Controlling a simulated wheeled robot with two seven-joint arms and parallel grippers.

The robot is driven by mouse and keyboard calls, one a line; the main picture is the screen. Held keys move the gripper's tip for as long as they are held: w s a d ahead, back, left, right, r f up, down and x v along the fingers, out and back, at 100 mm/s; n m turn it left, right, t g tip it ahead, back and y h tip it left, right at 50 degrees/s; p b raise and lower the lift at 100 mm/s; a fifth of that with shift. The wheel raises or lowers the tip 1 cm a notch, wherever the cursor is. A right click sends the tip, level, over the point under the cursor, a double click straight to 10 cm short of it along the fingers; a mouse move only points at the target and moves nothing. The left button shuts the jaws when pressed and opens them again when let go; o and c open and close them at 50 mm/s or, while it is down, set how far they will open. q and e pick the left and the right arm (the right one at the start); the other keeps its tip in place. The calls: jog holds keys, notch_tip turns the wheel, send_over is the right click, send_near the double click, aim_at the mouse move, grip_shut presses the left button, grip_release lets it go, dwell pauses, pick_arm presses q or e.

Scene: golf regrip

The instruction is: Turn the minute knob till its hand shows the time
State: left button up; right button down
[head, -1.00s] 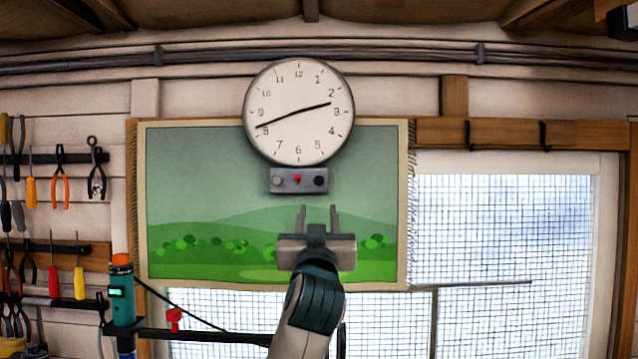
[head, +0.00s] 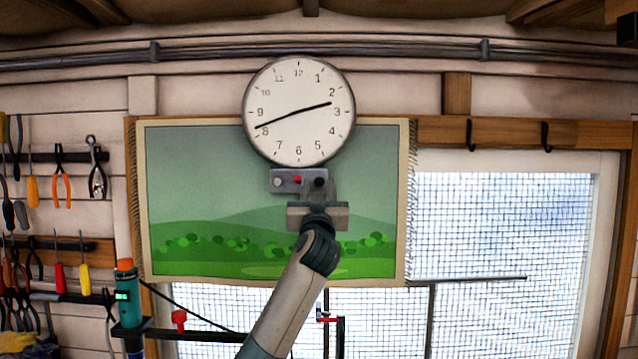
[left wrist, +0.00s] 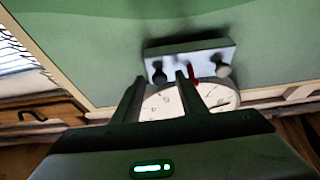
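The round white clock (head: 298,110) hangs on the wall. Its short hand points between 2 and 3, its long hand just past 8. Below it is a grey box (head: 288,187) with a light knob (head: 277,182) at left, a red marker (head: 298,179) in the middle and a dark knob (head: 319,182) at right. My left gripper (head: 318,187) is raised to the dark knob. In the left wrist view that knob (left wrist: 158,74) lies between the two spread fingers (left wrist: 160,78), with gaps visible. Which knob is the minute knob cannot be told. My right gripper is out of view.
A green landscape hanging (head: 200,210) is behind the box. Tools (head: 60,180) hang on the left wall. A mesh window (head: 500,240) is at right.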

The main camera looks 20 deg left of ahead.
pick_arm(q)
jog(key=shift+w, duration=0.1)
grip_shut()
